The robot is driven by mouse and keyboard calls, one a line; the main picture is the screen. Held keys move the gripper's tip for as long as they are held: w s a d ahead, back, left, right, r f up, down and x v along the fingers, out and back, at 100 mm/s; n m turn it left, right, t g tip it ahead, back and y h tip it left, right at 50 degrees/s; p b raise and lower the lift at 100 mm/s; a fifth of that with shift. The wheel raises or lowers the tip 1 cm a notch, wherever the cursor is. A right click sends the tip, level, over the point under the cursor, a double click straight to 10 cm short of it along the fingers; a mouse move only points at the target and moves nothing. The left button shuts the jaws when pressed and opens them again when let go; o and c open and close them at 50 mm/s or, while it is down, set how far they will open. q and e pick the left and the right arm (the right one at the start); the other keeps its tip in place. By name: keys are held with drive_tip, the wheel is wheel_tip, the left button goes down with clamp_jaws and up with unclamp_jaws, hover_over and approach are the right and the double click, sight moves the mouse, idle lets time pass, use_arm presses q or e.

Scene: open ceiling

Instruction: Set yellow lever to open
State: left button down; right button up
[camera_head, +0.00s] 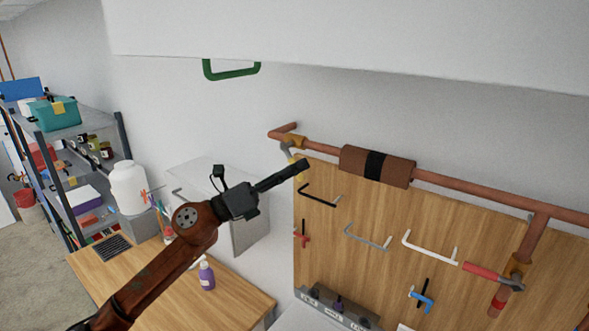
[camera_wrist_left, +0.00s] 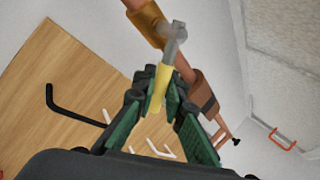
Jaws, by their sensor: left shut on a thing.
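The yellow lever (camera_head: 298,167) is on a brass valve (camera_head: 293,143) on the copper pipe at the top left of the wooden board. In the left wrist view, the yellow lever (camera_wrist_left: 160,82) runs down from the grey valve stem (camera_wrist_left: 175,36) and its end lies between the fingers. My left gripper (camera_head: 294,172) reaches up from the left and is shut on the lever's yellow end. In the left wrist view, my left gripper (camera_wrist_left: 160,105) shows green inner pads on both sides of it. My right gripper is not in view.
The copper pipe (camera_head: 460,184) with a brown wrap (camera_head: 377,166) runs along the board's top (camera_head: 340,225). A red lever (camera_head: 484,271) sits on another valve at right. Several hooks, such as a black one (camera_head: 320,196), stick out below. A desk (camera_head: 150,290) with a purple bottle (camera_head: 206,275) stands lower left.

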use_arm(q)
drive_tip(key=c, duration=2)
unclamp_jaws()
drive_tip(key=shift+w+a, duration=0.15)
drive_tip(key=shift+o, duration=0.2)
drive_tip(key=v, duration=1.2)
drive_tip(key=shift+s, duration=0.2)
